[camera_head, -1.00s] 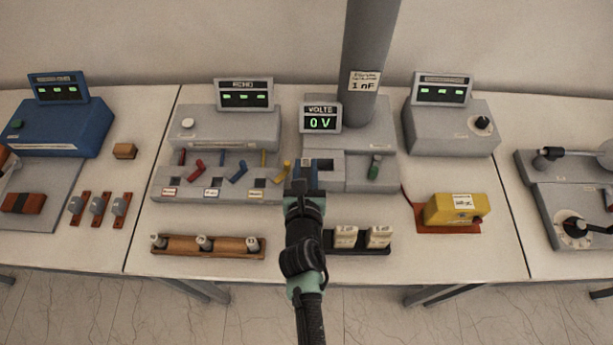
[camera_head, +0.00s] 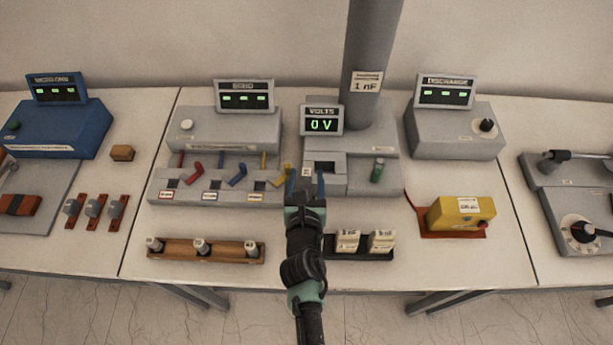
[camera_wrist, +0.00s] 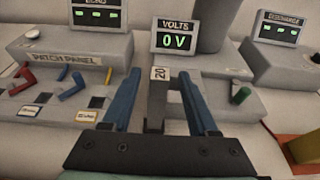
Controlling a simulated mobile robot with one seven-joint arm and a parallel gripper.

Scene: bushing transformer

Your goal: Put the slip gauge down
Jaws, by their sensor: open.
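The slip gauge is a grey upright block marked "20" (camera_wrist: 158,98), seen between my two blue fingers in the wrist view. Light gaps show on both sides of it, so the fingers are apart from it. My gripper (camera_head: 306,184) is open, at the front of the grey VOLTS unit (camera_head: 355,140); it also shows in the wrist view (camera_wrist: 160,80). In the head view only the gauge's small pale label (camera_head: 306,172) shows between the fingertips. The gauge's lower end is hidden by my gripper, so I cannot tell exactly what it rests on.
A dark tray (camera_head: 362,256) with two pale labelled blocks sits right of my wrist. A wooden rack (camera_head: 222,253) with several pegs lies left. The patch panel (camera_head: 215,190) with coloured levers is close on the left. A green knob (camera_head: 377,170) and yellow box (camera_head: 460,212) are right.

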